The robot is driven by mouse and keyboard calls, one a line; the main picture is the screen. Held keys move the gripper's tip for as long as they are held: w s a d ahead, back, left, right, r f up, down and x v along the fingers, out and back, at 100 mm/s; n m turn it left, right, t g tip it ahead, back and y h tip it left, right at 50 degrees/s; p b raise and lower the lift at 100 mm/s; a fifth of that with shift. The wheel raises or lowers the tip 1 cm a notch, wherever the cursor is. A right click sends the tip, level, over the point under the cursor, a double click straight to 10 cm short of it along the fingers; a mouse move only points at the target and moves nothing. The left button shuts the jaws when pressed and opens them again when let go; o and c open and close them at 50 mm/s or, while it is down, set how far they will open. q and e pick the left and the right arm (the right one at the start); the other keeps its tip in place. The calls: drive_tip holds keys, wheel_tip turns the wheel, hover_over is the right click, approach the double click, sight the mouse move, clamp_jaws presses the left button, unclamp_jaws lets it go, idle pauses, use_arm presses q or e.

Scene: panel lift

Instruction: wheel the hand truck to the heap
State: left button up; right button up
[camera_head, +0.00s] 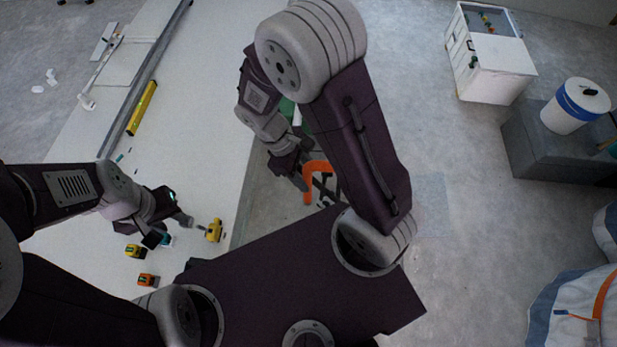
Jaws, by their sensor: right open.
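An orange curved piece (309,172) with dark bars beside it shows just past my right forearm. It looks like part of the hand truck, but my arm hides most of it. My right gripper (301,181) is open, at the left side of the orange piece; I cannot tell if they touch. My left gripper (170,229) is over the white table, apart from the hand truck, with its fingers spread and nothing seen between them. White and blue bags (560,310) with an orange strap lie at the bottom right and may be the heap.
A white cabinet (490,65) stands at top right. A grey block (540,145) carries a white-and-blue bucket (575,106). Floor (450,210) between is clear.

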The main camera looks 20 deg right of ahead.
drive_tip(key=shift+s+d+f, duration=0.2)
drive_tip(key=shift+s+f, duration=0.1)
drive_tip(key=shift+f, duration=0.3)
drive_tip(key=shift+d+f, duration=0.1)
drive_tip(key=shift+f, duration=0.15)
drive_tip(key=shift+w+f, duration=0.15)
drive_tip(key=shift+w, duration=0.05)
drive_tip(key=shift+s, duration=0.1)
clamp_jaws()
idle(0.5)
